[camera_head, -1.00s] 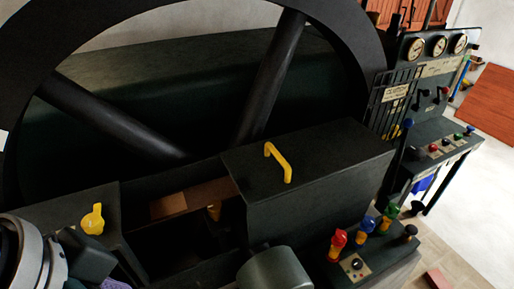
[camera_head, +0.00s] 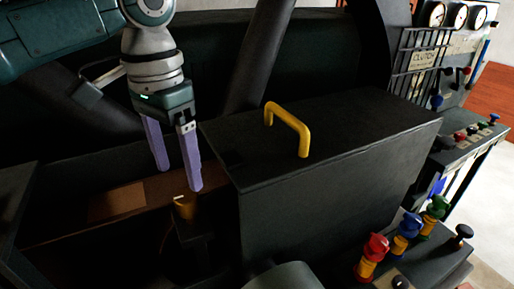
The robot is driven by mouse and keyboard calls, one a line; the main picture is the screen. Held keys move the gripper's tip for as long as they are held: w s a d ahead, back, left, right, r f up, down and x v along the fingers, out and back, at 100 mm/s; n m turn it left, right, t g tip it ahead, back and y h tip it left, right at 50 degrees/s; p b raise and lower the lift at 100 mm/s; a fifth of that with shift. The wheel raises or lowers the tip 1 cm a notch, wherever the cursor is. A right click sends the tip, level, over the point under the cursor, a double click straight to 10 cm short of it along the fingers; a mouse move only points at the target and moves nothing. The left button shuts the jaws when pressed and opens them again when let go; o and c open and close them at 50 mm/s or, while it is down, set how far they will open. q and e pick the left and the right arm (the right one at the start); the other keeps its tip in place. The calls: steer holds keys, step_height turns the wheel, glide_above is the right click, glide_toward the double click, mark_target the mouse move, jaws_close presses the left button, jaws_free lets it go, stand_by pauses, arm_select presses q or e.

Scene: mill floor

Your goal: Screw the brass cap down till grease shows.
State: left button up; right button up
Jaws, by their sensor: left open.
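The brass cap (camera_head: 186,209) is a small, dull gold-brown cylinder. It stands in the dark recess left of the big box, with a small pale piece at its top. My left gripper (camera_head: 180,178) comes down from the upper left with two purple fingers spread apart and nothing between them. No bulge of grease can be made out. My right gripper is not in view.
A large dark box (camera_head: 340,200) with a yellow handle (camera_head: 289,129) rises close on the right of the recess. A brown block (camera_head: 117,201) lies at the left. Red (camera_head: 372,252), blue and green-topped valves stand at lower right. A dark wheel spoke (camera_head: 262,60) rises behind.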

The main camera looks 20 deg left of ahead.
mark_target(185, 196)
arm_select(q)
step_height(185, 196, down, 7)
steer(key=shift+d+r, duration=0.1)
steer(key=shift+d, duration=0.05)
steer(key=shift+c, duration=0.4)
jaws_close()
stand_by(0.3)
steer(key=shift+r, duration=0.1)
